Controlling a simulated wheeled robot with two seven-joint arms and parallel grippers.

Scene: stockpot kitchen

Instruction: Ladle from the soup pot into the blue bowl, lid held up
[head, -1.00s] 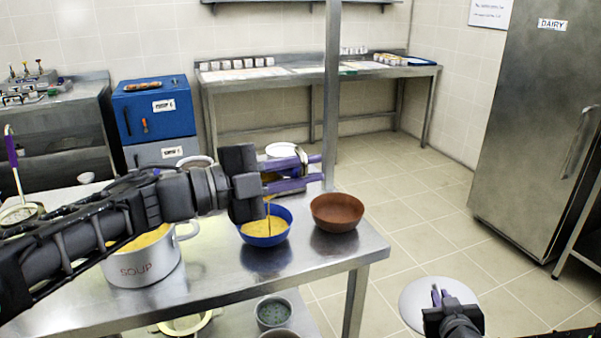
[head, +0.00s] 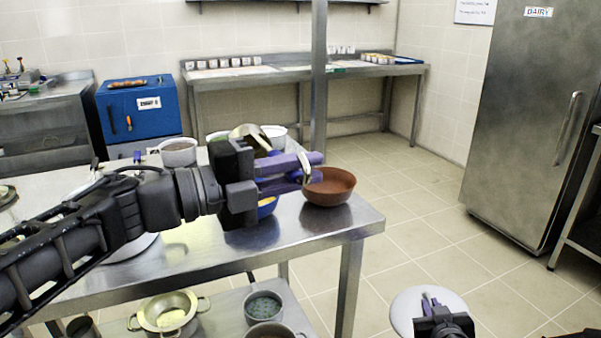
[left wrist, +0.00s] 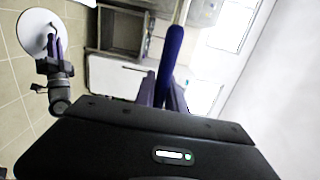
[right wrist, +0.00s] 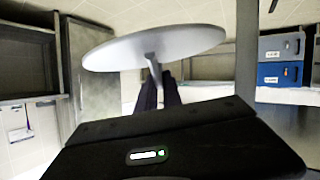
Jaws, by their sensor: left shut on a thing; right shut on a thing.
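My left gripper (head: 312,168) is shut on the ladle, whose purple handle (left wrist: 172,60) stands between the fingers in the left wrist view. In the head view a metal cup shape (head: 250,136), apparently the ladle's bowl, shows above the gripper. The blue bowl (head: 268,207) stands on the table just below and behind this gripper, mostly hidden; some yellow shows in it. The soup pot (head: 135,250) is nearly all hidden behind my left arm. My right gripper (head: 428,302) is shut on the round grey lid (head: 405,309) by its knob, held clear of the table; the lid (right wrist: 150,48) fills the upper right wrist view.
A brown bowl (head: 328,188) stands near the table's (head: 345,222) right end, close to the left fingertips. A grey pot (head: 178,151) and a white bowl (head: 274,132) stand at the back. Pots, including a colander-like one (head: 168,312), sit on the lower shelf. Floor to the right is free.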

